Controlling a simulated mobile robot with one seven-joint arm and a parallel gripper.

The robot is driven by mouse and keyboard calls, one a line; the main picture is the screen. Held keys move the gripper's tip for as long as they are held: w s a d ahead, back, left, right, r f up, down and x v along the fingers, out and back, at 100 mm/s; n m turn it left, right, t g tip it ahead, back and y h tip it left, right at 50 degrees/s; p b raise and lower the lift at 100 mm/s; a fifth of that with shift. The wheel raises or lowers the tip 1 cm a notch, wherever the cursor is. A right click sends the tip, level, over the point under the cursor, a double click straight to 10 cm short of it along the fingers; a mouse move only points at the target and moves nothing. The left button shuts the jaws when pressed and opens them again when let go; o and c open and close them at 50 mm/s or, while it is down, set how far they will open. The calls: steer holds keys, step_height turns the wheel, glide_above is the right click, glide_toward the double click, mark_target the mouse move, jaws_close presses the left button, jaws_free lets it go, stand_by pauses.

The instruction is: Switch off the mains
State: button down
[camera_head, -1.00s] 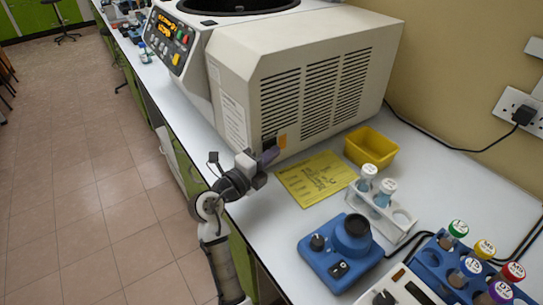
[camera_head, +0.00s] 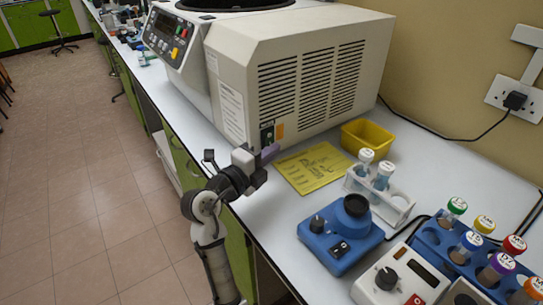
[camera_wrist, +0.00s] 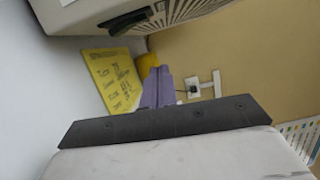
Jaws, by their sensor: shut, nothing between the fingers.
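The large cream centrifuge (camera_head: 300,75) stands on the bench, its front panel display (camera_head: 163,22) dark. The mains switch (camera_head: 267,135), a dark and green rocker, is low on its vented housing beside an orange label (camera_head: 280,131). The switch housing also shows at the top of the wrist view (camera_wrist: 125,21). My gripper (camera_head: 269,153) is just below and in front of the switch, apparently clear of it. Its purple fingers (camera_wrist: 157,88) are together with nothing between them.
A yellow card (camera_head: 315,167) lies right of my gripper, with a yellow tray (camera_head: 366,137) behind it. A blue mixer (camera_head: 338,240), a white tube rack (camera_head: 397,208) and a blue tube rack (camera_head: 430,234) occupy the bench's near right. A plugged wall socket (camera_head: 515,98) is at right.

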steer(key=b+v, duration=0.2)
steer(key=v, duration=0.5)
steer(key=shift+a, duration=0.15)
steer(key=shift+w+a, duration=0.1)
